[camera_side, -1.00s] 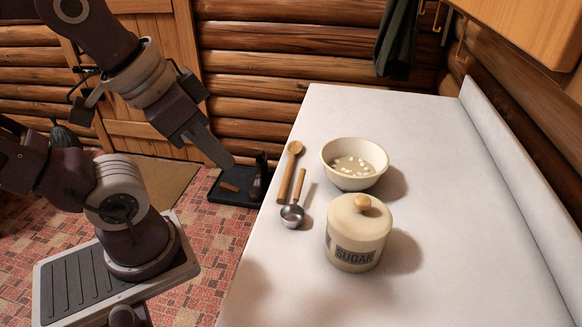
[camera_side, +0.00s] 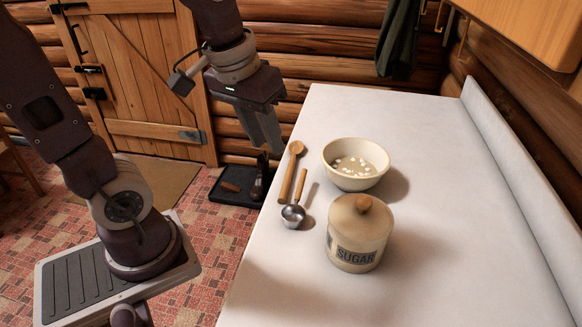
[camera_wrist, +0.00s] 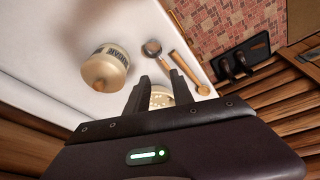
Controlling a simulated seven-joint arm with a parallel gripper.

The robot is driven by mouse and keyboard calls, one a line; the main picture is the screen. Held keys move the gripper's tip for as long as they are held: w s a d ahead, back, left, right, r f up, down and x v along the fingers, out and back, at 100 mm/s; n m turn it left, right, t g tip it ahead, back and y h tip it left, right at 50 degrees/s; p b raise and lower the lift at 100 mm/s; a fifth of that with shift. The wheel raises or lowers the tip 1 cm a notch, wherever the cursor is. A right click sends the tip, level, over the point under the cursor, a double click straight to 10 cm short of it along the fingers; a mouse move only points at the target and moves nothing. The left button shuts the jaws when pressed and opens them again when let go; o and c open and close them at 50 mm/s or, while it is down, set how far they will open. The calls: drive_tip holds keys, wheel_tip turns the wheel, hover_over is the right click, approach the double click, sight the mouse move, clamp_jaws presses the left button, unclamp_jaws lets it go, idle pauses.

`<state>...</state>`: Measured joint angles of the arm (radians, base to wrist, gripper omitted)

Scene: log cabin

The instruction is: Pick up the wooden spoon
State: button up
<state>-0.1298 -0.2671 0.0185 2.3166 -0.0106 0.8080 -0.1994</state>
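The wooden spoon (camera_side: 291,172) lies on the white counter's left side, its round head toward the back. In the wrist view the spoon (camera_wrist: 187,70) lies just right of the fingers, its head at the lower right. My gripper (camera_side: 270,148) hangs fingers down in the air, left of the spoon and beside the counter's left edge in the side view. In the wrist view my gripper (camera_wrist: 160,76) is open, with a gap between its two fingers and nothing held.
A metal scoop with a wooden handle (camera_side: 294,214) lies close beside the spoon. A cream bowl with small white pieces (camera_side: 356,183) stands right of it. A lidded sugar jar (camera_side: 357,236) stands nearer the front. The counter's right side (camera_side: 460,200) is clear.

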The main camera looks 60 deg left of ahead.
drive_tip(key=w+a+f+n+g, duration=0.2)
drive_tip(key=w+a+f+n, duration=0.25)
drive_tip(key=w+f, duration=0.25)
drive_tip(key=g, duration=0.1)
hover_over(286, 183)
drive_tip(key=shift+n, duration=0.45)
drive_tip(key=f, duration=0.4)
drive_tip(key=shift+s+d+f, duration=0.3)
drive_tip(key=shift+s+d, duration=0.05)
drive_tip(key=shift+d, duration=0.05)
drive_tip(key=f, duration=0.7)
drive_tip(key=shift+w+a+f, duration=0.3)
drive_tip(key=shift+a+f, duration=0.1)
clamp_jaws()
